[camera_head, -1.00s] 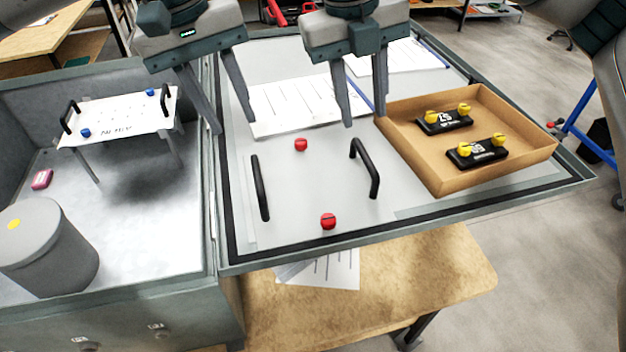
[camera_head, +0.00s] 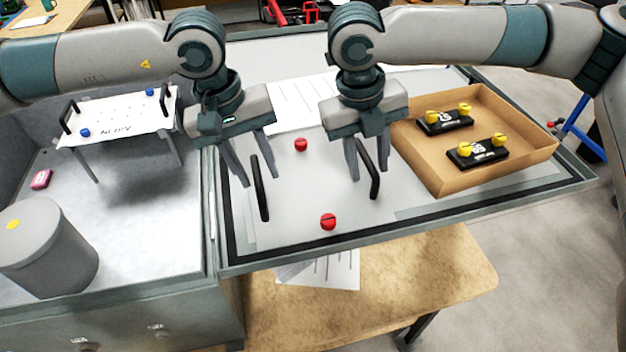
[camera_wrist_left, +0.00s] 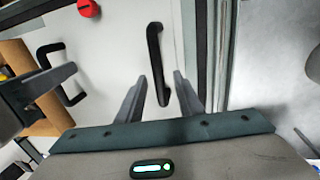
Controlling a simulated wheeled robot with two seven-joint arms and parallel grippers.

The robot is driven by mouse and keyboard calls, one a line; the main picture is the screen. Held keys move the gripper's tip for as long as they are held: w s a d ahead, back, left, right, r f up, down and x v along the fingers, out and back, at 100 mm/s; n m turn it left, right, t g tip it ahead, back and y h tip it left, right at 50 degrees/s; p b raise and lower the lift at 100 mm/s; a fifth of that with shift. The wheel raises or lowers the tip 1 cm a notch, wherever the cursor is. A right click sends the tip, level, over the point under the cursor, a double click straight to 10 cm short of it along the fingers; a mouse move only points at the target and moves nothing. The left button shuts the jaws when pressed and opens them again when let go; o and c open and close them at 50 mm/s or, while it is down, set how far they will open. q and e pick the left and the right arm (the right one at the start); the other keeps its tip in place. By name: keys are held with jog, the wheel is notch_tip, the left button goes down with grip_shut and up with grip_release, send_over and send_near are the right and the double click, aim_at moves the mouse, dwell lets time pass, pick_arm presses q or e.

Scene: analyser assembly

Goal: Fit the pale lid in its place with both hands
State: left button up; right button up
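The pale lid (camera_head: 300,190) lies flat on the grey bench top. It has two black handles and two red knobs. My left gripper (camera_head: 261,172) is open above the left handle (camera_head: 262,200). In the left wrist view that handle (camera_wrist_left: 154,45) runs between the fingertips (camera_wrist_left: 160,77), with gaps at both sides. My right gripper (camera_head: 370,173) is open, its fingers on either side of the right handle (camera_head: 373,185). Neither gripper looks closed on a handle.
A cardboard tray (camera_head: 450,185) with two black blocks with yellow knobs stands on the right. In the bin at left are a white plate on legs (camera_head: 120,112), a grey cylinder (camera_head: 45,250) and a small pink object (camera_head: 41,179). Papers (camera_head: 300,105) lie behind the lid.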

pick_arm(q)
grip_shut()
pick_arm(e)
grip_shut()
dwell(1.3)
